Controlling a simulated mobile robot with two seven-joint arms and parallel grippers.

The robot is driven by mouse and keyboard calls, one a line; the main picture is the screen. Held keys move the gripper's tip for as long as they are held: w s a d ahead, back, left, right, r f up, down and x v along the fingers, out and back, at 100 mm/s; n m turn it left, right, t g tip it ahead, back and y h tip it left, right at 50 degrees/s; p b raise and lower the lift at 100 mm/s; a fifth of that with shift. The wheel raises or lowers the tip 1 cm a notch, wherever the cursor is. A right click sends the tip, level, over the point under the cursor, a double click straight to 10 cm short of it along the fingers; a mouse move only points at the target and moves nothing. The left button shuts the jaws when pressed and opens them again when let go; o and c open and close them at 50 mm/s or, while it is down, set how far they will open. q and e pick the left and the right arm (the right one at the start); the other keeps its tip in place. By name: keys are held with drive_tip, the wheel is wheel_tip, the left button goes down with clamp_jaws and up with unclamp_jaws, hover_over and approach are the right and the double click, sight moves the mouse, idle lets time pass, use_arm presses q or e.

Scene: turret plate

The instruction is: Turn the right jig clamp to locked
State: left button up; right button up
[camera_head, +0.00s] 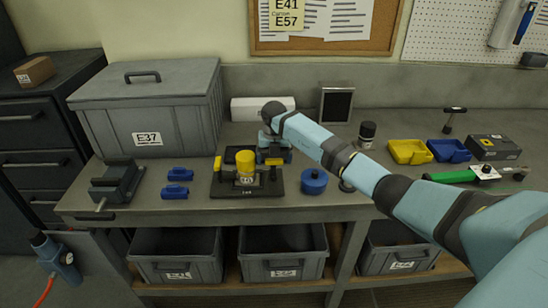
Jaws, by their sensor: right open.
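The black jig plate (228,189) lies near the front of the workbench, with a yellow cylinder (245,163) upright in its middle. The left jig clamp (218,163) has a yellow handle at the plate's left end. The right jig clamp (276,180) is at the right end, and a yellow bar shows there just below my right gripper. My right gripper (274,157) points down over this clamp, open. The gripper partly hides the clamp, and I cannot tell whether they touch. My left gripper is not in view.
A blue round container (314,182) stands right of the plate. Blue blocks (176,183) and a grey vise (117,182) are to the left. A large lidded grey bin (150,105) stands behind. Yellow (409,151) and blue (449,150) trays are at the right.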

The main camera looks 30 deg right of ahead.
drive_tip(key=c, duration=0.9)
